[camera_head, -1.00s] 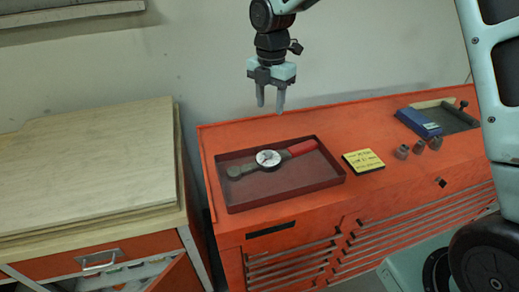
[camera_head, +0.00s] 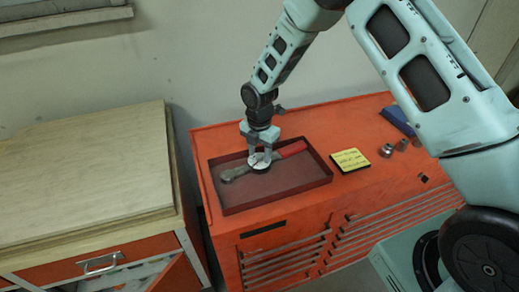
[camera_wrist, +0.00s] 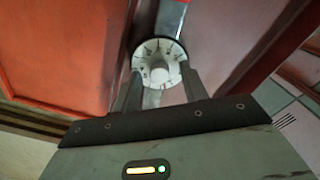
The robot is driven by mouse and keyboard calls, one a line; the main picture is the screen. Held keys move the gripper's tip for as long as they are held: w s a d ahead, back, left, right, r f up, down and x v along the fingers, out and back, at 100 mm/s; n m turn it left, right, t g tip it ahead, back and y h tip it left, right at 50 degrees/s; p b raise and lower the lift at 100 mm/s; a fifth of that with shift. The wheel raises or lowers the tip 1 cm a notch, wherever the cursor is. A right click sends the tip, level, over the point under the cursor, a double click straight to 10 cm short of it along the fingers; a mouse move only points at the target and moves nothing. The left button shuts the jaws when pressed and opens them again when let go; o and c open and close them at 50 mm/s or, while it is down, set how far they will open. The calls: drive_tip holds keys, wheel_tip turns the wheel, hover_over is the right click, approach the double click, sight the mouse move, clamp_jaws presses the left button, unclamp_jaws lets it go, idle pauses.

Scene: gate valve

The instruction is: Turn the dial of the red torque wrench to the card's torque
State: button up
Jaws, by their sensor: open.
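The torque wrench (camera_head: 237,173) lies in a dark red tray (camera_head: 300,194) on the orange tool chest, with its red handle (camera_head: 292,149) to the right. Its round white dial (camera_head: 260,162) faces up and shows in the wrist view (camera_wrist: 160,60) with dark marks around its edge. My gripper (camera_head: 260,157) is down over the dial, open, with one finger on each side of it. In the wrist view the fingertips (camera_wrist: 158,82) are at the near edge of the dial; I cannot tell if they touch it. A yellow card (camera_head: 350,159) lies right of the tray, its writing too small to read.
A blue box (camera_head: 398,120) is farther back, partly hidden by my arm. A wooden-topped cabinet (camera_head: 85,180) stands to the left. The tray's raised walls surround the wrench.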

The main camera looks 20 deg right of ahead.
clamp_jaws()
